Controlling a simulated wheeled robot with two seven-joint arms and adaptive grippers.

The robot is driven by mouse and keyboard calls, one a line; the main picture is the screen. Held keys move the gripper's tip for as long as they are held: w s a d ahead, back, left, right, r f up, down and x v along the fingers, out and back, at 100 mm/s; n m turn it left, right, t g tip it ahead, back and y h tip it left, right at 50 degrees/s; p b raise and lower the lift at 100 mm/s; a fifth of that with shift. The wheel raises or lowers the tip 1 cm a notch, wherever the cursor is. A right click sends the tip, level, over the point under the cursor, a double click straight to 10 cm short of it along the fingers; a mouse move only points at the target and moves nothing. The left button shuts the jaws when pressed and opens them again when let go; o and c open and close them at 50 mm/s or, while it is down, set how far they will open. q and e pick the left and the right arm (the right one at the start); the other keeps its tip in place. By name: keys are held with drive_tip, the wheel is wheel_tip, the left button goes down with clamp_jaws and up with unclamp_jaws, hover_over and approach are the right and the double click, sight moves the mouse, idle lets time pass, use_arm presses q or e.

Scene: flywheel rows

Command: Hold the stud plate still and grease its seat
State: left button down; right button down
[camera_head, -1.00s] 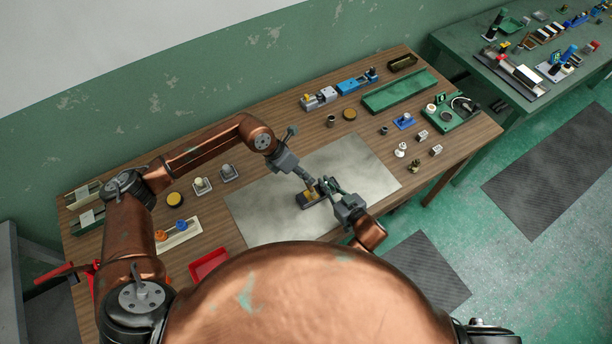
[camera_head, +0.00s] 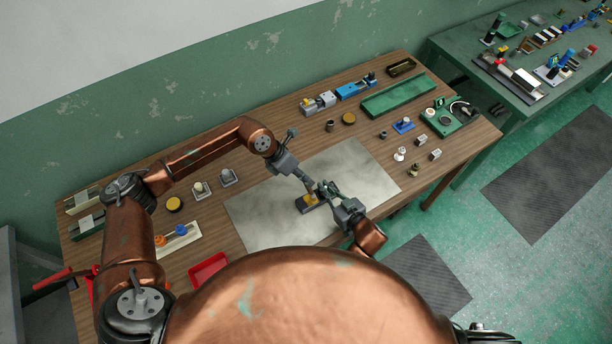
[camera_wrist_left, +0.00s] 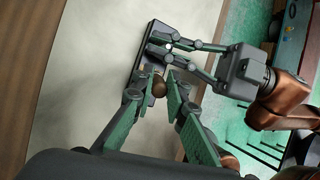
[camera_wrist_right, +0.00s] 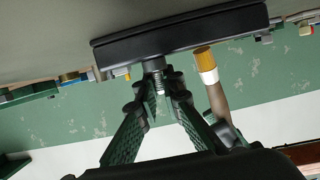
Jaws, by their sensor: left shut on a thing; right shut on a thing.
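The stud plate (camera_head: 302,207), a dark slab, lies on the grey mat (camera_head: 268,225). My right gripper (camera_head: 326,190) is shut on its upright stud; the right wrist view shows the threaded stud (camera_wrist_right: 154,68) between the fingers, against the plate (camera_wrist_right: 180,33). My left gripper (camera_head: 309,187) is shut on a brown-handled brush (camera_wrist_right: 216,98) with a white band and yellow tip. The tip is close to the plate's face beside the stud; I cannot tell whether it touches. The left wrist view shows the round brown handle end (camera_wrist_left: 159,87) between the left fingers.
A red tray (camera_head: 208,269) and a white holder with orange and blue pieces (camera_head: 180,238) are at the left. A green tray (camera_head: 400,94), blue parts and small fittings stand at the back and right. The mat around the plate is clear.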

use_arm(q)
drive_tip(key=shift+s+a, duration=0.1)
drive_tip(key=shift+s, duration=0.65)
drive_tip(key=shift+a, duration=0.1)
drive_tip(key=shift+a, duration=0.9)
idle(2.7)
